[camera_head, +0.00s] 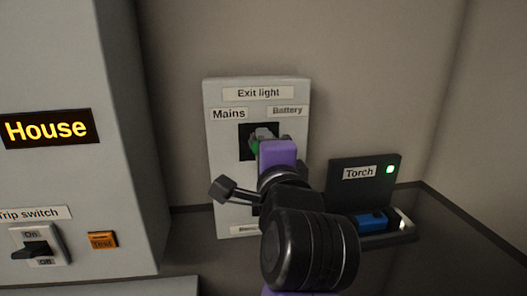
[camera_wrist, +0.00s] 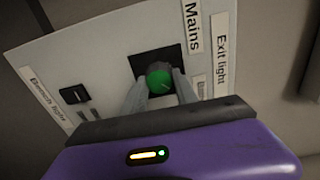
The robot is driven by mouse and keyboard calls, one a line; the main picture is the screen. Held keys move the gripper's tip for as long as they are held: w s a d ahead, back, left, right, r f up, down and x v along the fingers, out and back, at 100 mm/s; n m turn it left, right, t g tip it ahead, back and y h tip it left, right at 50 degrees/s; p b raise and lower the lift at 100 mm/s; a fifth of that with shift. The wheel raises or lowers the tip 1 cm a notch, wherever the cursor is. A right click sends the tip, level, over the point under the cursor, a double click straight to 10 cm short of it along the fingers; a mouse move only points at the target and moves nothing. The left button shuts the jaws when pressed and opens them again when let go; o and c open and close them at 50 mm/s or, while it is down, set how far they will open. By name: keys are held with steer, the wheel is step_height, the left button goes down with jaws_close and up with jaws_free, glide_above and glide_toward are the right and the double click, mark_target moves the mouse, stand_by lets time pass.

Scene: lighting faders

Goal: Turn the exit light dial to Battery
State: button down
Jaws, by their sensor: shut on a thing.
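The exit light panel (camera_head: 220,165) is a pale plate on the back wall, with an "Exit light" label and the labels "Mains" (camera_head: 228,114) at left and "Battery" (camera_head: 287,111) at right. Its green dial (camera_wrist: 159,80) sits on a black square. My gripper (camera_wrist: 160,88) is shut on the dial, one grey finger on each side. In the head view my gripper (camera_head: 266,138) covers most of the dial. A pale mark shows on the dial's face in the wrist view, but which label it points to I cannot tell.
A "Torch" holder (camera_head: 345,190) with a green light and a blue torch (camera_head: 371,220) stands right of the panel. A grey "House" cabinet (camera_head: 100,170) with a trip switch (camera_head: 38,247) and an orange button (camera_head: 102,240) stands at left. A small black switch (camera_wrist: 75,94) is lower on the panel.

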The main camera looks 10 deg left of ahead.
stand_by(0.3)
steer(key=c, duration=0.9)
jaws_free()
steer(key=shift+c, duration=0.2)
steer(key=b+v, duration=0.1)
steer(key=v, duration=0.6)
steer(key=shift+s, duration=0.4)
steer(key=shift+d, duration=0.15)
